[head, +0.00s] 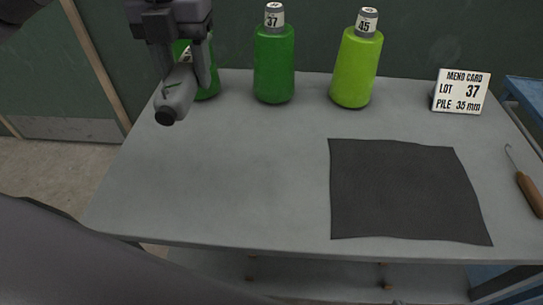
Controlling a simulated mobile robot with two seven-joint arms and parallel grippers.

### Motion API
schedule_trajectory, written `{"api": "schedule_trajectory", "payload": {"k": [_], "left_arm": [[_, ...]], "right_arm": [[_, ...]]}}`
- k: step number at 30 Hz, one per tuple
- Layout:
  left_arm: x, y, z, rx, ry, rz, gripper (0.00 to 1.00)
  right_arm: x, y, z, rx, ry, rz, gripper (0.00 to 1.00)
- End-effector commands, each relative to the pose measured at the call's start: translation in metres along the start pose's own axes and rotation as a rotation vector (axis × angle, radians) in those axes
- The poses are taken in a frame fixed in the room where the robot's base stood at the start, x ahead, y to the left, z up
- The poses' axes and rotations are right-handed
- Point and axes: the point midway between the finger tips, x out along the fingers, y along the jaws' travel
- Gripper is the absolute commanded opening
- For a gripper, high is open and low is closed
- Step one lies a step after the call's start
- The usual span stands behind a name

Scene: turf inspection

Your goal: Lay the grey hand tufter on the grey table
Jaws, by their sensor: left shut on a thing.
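My left gripper (188,75) is at the upper left, pointing down and shut on the grey hand tufter (177,93). The tufter is a grey, rounded tool with a dark round end towards me. It hangs tilted over the back left part of the grey table (215,165). I cannot tell whether it touches the table top. The fingers hide part of it. My right gripper is not in view.
A green bottle (208,84) stands partly hidden behind my left gripper. A green bottle marked 37 (274,62) and a lime bottle marked 45 (356,67) stand along the back. A card (461,91), dark mat (402,190) and wooden-handled hook (530,194) are right. The table's left-front is clear.

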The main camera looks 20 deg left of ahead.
Motion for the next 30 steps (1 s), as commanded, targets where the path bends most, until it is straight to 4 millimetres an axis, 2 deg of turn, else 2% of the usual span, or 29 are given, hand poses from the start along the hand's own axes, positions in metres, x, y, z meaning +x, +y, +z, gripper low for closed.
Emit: {"api": "schedule_trajectory", "payload": {"k": [5,18,21,30], "left_arm": [[0.012,0.000,0.000,-0.001,0.001,-0.001,0.06],[0.122,0.000,-0.001,0.000,0.002,0.000,0.06],[0.140,0.000,0.000,0.000,0.001,-0.001,0.06],[0.170,0.000,0.000,0.000,-0.001,-0.001,0.06]], "right_arm": [[-0.001,0.000,-0.001,0.000,0.000,0.000,0.00],[-0.005,0.000,-0.007,0.000,0.000,0.000,0.00],[-0.006,0.000,-0.008,0.000,0.000,0.000,0.00],[-0.007,0.000,-0.010,0.000,0.000,0.000,0.00]]}}
